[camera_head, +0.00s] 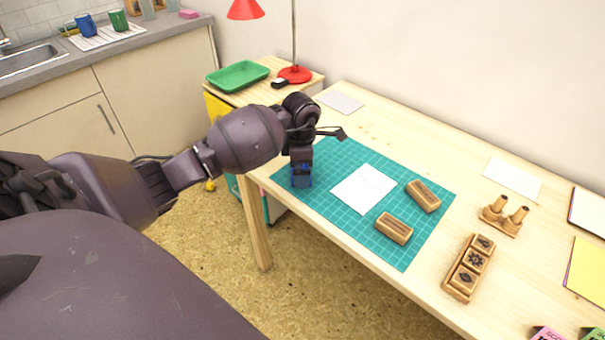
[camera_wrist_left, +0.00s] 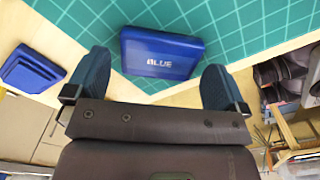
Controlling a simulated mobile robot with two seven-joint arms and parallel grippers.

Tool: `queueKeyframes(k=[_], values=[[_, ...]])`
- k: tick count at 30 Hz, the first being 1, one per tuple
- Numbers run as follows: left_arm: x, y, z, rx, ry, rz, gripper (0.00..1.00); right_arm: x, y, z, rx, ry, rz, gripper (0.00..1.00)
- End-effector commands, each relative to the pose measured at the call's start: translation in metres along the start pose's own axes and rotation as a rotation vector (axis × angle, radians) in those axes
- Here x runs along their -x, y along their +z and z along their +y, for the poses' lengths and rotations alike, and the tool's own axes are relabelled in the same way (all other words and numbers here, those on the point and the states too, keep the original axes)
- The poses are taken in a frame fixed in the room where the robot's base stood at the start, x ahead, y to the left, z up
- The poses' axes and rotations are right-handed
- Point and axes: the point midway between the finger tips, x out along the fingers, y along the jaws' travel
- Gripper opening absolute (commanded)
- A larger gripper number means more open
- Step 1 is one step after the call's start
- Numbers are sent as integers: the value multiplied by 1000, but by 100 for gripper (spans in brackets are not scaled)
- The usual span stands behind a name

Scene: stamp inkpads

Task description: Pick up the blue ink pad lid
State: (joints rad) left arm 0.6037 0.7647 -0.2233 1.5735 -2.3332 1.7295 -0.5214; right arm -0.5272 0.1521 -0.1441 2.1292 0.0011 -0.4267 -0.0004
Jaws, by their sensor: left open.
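My left gripper (camera_head: 301,182) points down at the left corner of the green cutting mat (camera_head: 335,150). In the left wrist view the gripper (camera_wrist_left: 156,60) is open, with a teal finger on each side. A blue box-shaped piece marked BLUE (camera_wrist_left: 162,52) sits on the mat between and just beyond the fingertips, with no clear contact. A second blue piece (camera_wrist_left: 32,68), with a stepped, smaller raised part, lies to the left, outside the fingers. I cannot tell for certain which piece is the lid. In the head view the gripper mostly hides them.
White paper (camera_head: 363,189) and two wooden stamp blocks (camera_head: 424,196) (camera_head: 394,229) lie on the mat.

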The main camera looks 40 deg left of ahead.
Motion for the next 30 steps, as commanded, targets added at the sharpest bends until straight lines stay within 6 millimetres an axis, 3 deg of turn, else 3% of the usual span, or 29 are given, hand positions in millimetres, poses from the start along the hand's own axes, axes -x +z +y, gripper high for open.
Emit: queueKeyframes(k=[3,11,21,30], values=[[-12,0,0,0,-1,1,100,-1,5,2,6,0,-9,63],[-13,0,0,-1,1,0,100,0,4,3,9,1,-7,63],[-13,0,0,-1,1,0,56,0,4,2,4,1,-7,63],[-4,0,1,-1,5,-1,56,1,1,0,1,0,-2,63]])
